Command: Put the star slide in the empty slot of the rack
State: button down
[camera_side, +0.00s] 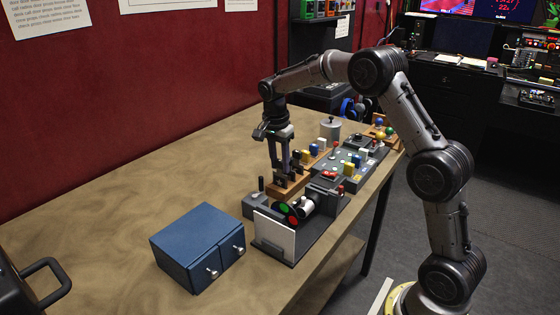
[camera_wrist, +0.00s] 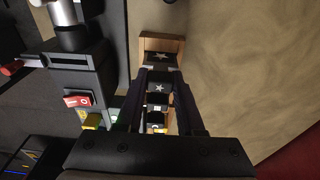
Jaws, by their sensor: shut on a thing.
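My gripper (camera_side: 283,176) is over the near end of the wooden rack (camera_side: 286,190) in the side view. In the wrist view the rack (camera_wrist: 163,42) runs along the line of the fingers, its wooden end beyond the tips. My gripper (camera_wrist: 161,73) is shut on a dark slide with a white star (camera_wrist: 161,60) between its fingertips.
A blue two-drawer box (camera_side: 198,245) stands at the front left. A device with a white panel (camera_side: 274,236) and red and green discs stands close beside the rack. A grey panel with coloured buttons (camera_side: 345,165) lies behind.

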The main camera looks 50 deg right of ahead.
jog(key=shift+f, duration=0.45)
dwell(0.3)
jog(key=shift+c, duration=1.4)
grip_release()
jog(key=shift+r, duration=3.55)
